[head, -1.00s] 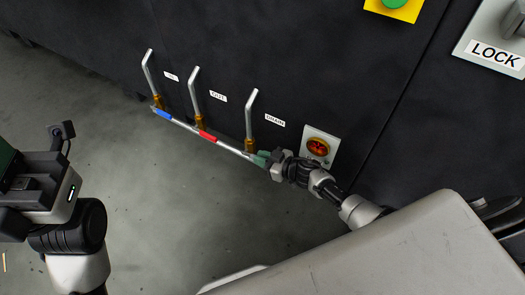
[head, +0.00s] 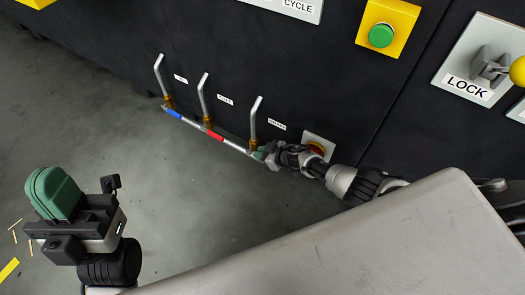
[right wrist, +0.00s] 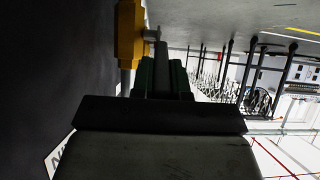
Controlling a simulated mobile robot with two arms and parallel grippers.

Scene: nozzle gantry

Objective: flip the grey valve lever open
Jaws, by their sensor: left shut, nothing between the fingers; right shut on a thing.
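The grey valve lever (right wrist: 161,62) shows in the right wrist view between my green fingertips, its end at a brass-yellow valve body (right wrist: 131,35). My right gripper (head: 261,152) is shut on it beside the DRAIN valve, at the right end of the valve row. In the head view the fingers and wrist mostly hide this lever, so its exact angle cannot be told. My left gripper (head: 53,192) is shut and empty at the lower left, far from the valves, its green fingers together.
Three bent grey pipes rise from the valves on the dark panel. Blue (head: 173,113) and red (head: 216,136) grips lie along a silver bar. A red-orange button (head: 316,148) is close to my right wrist. A green button (head: 381,36) and LOCK plate (head: 452,80) are higher.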

